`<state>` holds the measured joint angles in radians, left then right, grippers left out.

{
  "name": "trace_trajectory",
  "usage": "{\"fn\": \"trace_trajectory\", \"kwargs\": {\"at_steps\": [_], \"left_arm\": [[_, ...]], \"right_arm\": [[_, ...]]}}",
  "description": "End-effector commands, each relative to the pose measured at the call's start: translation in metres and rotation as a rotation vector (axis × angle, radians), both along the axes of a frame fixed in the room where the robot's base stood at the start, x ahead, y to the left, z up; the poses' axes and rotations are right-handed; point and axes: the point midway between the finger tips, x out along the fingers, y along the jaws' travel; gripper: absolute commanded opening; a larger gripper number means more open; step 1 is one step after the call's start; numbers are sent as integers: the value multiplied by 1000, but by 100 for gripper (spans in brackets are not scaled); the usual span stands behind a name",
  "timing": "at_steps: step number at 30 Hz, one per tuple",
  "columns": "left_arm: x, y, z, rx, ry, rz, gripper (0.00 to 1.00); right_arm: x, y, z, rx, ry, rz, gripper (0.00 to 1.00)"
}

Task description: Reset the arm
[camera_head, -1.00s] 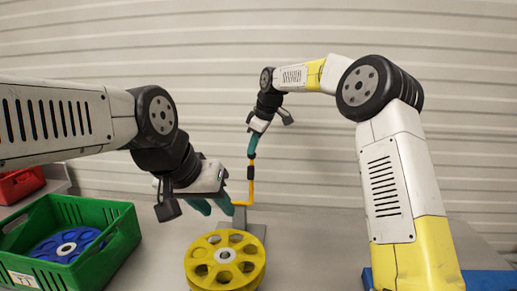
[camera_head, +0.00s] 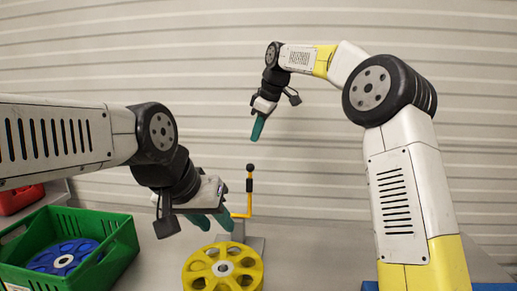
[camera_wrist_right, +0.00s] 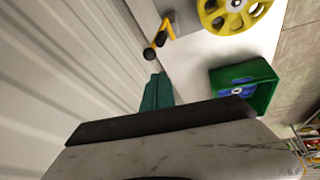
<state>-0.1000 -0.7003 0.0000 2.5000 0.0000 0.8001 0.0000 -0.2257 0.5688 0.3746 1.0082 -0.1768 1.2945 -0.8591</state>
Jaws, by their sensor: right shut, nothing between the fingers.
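My right gripper (camera_head: 258,130) is raised at the back, its teal fingers shut with nothing between them. It hangs above and apart from the yellow-orange angled rod with black knobs (camera_head: 249,190). In the right wrist view the shut fingers (camera_wrist_right: 157,92) point toward that rod (camera_wrist_right: 166,32), with a gap between. My left gripper (camera_head: 212,221) is low near the middle, its two teal fingers apart and empty. It is above and behind the yellow wheel (camera_head: 196,268), and partly hides the space in front of the rod's grey stand.
A green crate (camera_head: 122,250) holding a blue wheel (camera_head: 45,260) stands at the left, with a red bin (camera_head: 20,198) behind it. The grey stand (camera_head: 255,243) is behind the yellow wheel. A blue item (camera_head: 490,287) shows at the lower right. The ribbed wall closes the back.

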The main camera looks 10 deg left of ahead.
Motion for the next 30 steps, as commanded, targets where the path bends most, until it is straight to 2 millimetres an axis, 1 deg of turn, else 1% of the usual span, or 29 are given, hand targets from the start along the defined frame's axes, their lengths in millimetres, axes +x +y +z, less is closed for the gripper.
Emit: {"fn": "trace_trajectory", "kwargs": {"at_steps": [1, 5, 7, 8, 11, 14, 15, 17, 18, 20, 21, 23, 24, 26, 27, 29, 30], "left_arm": [[0, 0, 0, 0, 0, 0, 36], [0, 0, 0, 0, 0, 0, 36], [0, 0, 0, 0, 0, 0, 36], [0, 0, 0, 0, 0, 0, 36], [0, 0, 0, 0, 0, 0, 36], [0, 0, 0, 0, 0, 0, 36], [0, 0, 0, 0, 0, 0, 36], [0, 0, 0, 0, 0, 0, 36], [0, 0, 0, 0, 0, 0, 36], [0, 0, 0, 0, 0, 0, 36], [0, 0, 0, 0, 0, 0, 36], [0, 0, 0, 0, 0, 0, 36], [0, 0, 0, 0, 0, 0, 36], [0, 0, 0, 0, 0, 0, 36], [0, 0, 0, 0, 0, 0, 36], [0, 0, 0, 0, 0, 0, 36], [0, 0, 0, 0, 0, 0, 36]], "right_arm": [[0, -2, 6, 1, 0, 0, 0], [-2, -6, 15, 0, 0, -3, 0], [-7, -11, 21, -2, -3, -20, 0], [-11, -15, 23, -4, -3, -34, 0], [-32, -34, 34, -6, -10, -109, 0], [-64, -64, 42, 1, -13, -227, 0], [-78, -77, 43, 7, -14, -283, 0], [-100, -98, 43, 21, -13, -367, 0], [-115, -111, 41, 33, -11, -424, 0], [-139, -131, 37, 54, -9, -510, 0], [-155, -145, 33, 71, -7, -569, 0], [-180, -164, 24, 100, -1, -659, 0], [-197, -176, 17, 122, 4, -718, 0], [-222, -193, 4, 159, 12, -807, 0], [-240, -203, -5, 187, 19, -865, 0], [-264, -216, -21, 229, 31, -948, 0], [-279, -224, -32, 256, 39, -1000, 0]]}}
